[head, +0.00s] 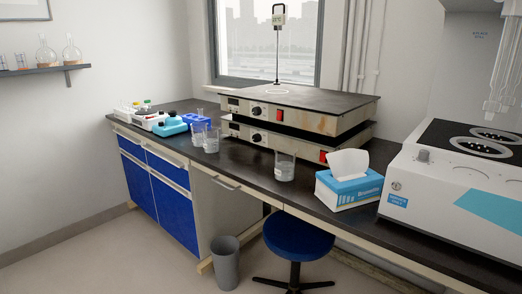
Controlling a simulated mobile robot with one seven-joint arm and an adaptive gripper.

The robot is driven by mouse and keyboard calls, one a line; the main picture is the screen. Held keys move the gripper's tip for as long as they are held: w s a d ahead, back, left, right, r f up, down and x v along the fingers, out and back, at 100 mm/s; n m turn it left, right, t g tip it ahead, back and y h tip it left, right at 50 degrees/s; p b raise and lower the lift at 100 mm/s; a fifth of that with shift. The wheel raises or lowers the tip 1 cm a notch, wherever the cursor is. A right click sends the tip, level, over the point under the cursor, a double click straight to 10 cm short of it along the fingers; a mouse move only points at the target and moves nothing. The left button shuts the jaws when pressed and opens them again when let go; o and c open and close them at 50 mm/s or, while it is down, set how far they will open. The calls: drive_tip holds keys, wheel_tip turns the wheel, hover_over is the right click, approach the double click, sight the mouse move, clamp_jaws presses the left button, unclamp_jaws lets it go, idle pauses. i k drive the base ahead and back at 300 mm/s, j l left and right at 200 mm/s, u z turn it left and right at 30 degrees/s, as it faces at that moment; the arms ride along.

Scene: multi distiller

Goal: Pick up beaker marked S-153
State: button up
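Several clear glass beakers stand upright on the dark bench top in the head view. One beaker (285,168) stands alone near the front edge, left of the tissue box, and holds a little pale content. Another beaker (211,141) stands farther left, with a further beaker (197,134) close beside it. Any markings are too small to read, so I cannot tell which is S-153. My gripper is not in view.
Two stacked hotplates (295,99) with an upright rod stand behind the beakers. A tissue box (347,190) and a large white multi-place unit (450,196) fill the right. A blue stool (299,236) and grey bin (225,263) stand in front of the bench.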

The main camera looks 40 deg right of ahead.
sight(285, 158)
drive_tip(key=i+z, duration=0.1)
drive_tip(key=z, duration=0.35)
drive_tip(key=i+j+z, duration=0.1)
drive_tip(key=z, duration=0.4)
drive_tip(key=i+j+z, duration=0.1)
drive_tip(key=j+z, duration=0.15)
drive_tip(key=z, duration=0.2)
drive_tip(key=i+j+z, duration=0.15)
drive_tip(key=j+z, duration=0.65)
drive_tip(key=j, duration=0.2)
drive_tip(key=j+z, duration=0.35)
drive_tip(key=j, duration=0.9)
drive_tip(key=k+j, duration=0.1)
drive_tip(key=j, duration=0.8)
drive_tip(key=k+j, duration=0.1)
drive_tip(key=j, duration=0.8)
